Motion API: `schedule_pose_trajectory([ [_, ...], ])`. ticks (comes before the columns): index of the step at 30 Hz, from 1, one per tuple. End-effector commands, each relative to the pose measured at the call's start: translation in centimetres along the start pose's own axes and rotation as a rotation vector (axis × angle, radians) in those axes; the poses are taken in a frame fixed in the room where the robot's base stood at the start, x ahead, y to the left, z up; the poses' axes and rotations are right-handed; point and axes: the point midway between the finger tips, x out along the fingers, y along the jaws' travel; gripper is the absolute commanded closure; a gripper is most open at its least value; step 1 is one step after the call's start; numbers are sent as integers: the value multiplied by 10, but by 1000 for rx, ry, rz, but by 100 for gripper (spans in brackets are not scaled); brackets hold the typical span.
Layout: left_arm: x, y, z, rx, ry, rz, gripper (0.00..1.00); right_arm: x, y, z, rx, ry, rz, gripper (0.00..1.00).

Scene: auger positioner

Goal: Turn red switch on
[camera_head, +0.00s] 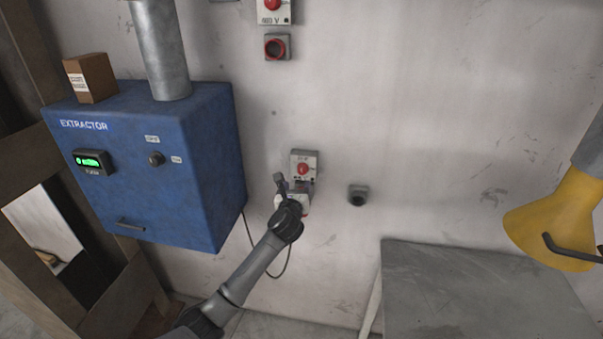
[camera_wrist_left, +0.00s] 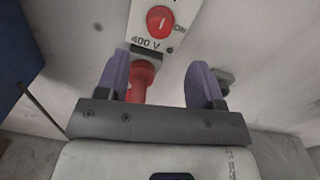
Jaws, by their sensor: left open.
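The red switch (camera_head: 303,169) is a round red knob on a pale wall box, right of the blue cabinet. In the left wrist view the red switch (camera_wrist_left: 160,21) shows at the top, with "ON" to its right and "400 V" below it. A red plug (camera_wrist_left: 141,80) sits under the box, partly hidden by the left finger. My left gripper (camera_head: 292,186) is at the wall just below the switch box. In the wrist view my left gripper (camera_wrist_left: 163,88) is open, its purple fingers apart and below the switch, with nothing clearly held. My right gripper is not in view.
The blue extractor cabinet (camera_head: 178,180) stands close on the left. Another red switch (camera_head: 271,4) marked 480 V and a red socket (camera_head: 276,47) are higher on the wall. A dark socket (camera_head: 358,195), a grey table (camera_head: 470,290) and a yellow funnel-shaped part (camera_head: 555,222) are on the right.

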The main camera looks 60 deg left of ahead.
Motion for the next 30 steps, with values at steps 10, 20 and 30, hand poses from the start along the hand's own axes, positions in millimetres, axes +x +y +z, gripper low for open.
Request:
schedule_pose_trajectory([
  [10,61,0,0,1,-1,0,39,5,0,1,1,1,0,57],
  [20,87,0,0,1,-1,-1,39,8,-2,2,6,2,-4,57],
  [30,90,0,0,2,-1,-2,39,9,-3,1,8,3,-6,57],
])
